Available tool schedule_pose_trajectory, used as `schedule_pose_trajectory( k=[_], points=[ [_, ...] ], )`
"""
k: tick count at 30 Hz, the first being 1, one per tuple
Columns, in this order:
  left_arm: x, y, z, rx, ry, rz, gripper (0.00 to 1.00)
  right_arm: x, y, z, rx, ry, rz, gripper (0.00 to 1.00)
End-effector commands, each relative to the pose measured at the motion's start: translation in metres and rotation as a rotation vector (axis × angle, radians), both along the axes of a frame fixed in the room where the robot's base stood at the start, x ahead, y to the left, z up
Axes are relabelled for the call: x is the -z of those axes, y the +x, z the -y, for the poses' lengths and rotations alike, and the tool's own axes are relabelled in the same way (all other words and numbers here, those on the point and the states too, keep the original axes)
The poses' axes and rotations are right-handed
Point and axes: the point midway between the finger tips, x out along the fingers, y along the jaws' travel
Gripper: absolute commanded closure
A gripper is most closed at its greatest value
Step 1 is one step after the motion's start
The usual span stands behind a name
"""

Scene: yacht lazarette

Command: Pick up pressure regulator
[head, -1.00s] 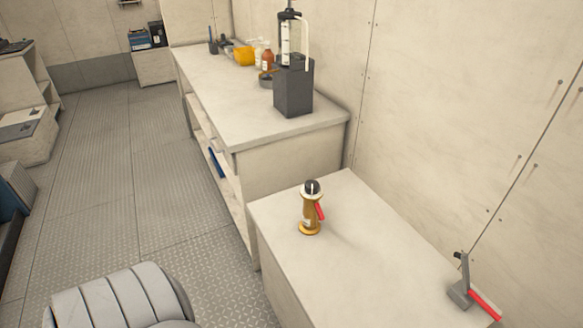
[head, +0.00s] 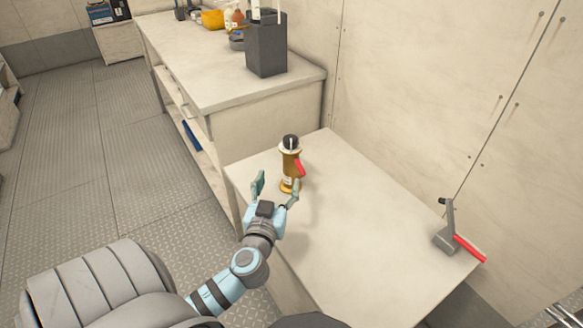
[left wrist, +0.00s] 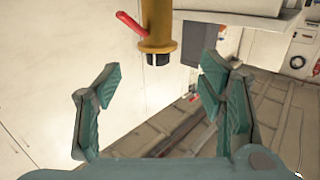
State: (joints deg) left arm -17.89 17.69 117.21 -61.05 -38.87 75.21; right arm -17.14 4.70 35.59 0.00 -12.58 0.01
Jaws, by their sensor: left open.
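The pressure regulator (head: 289,168), a brass upright body with a black knob on top and a red lever, stands on the near pale bench top (head: 340,235). My left gripper (head: 277,188) is open and empty, in front of and slightly left of the regulator. Its right finger overlaps the regulator's lower part in the head view; I cannot tell whether they touch. In the left wrist view the regulator (left wrist: 157,22) shows at the top, beyond the spread fingers of the left gripper (left wrist: 160,95), with its black knob pointing down the picture. My right gripper is not in view.
A longer bench (head: 205,60) behind holds a dark grey box (head: 267,48) and a yellow container (head: 212,19). A wall (head: 430,90) borders the benches. The bench top between regulator and tool is clear.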

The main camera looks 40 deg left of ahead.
Motion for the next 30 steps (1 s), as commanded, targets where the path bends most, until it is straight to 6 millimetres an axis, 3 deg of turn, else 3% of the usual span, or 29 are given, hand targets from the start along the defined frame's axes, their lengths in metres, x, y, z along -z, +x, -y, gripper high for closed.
schedule_pose_trajectory(
  k=[9,21,28,30],
  points=[
    [-0.004,0.067,-0.034,0.013,0.006,0.022,0.37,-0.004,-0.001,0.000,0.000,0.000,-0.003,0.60],
    [0.008,0.122,-0.066,0.013,0.004,0.021,0.37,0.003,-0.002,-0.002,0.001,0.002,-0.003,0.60],
    [0.008,0.127,-0.069,0.014,0.003,0.020,0.37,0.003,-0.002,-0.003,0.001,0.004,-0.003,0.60],
    [0.008,0.127,-0.069,0.014,0.003,0.020,0.45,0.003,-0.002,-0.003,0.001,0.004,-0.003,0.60]
  ],
)
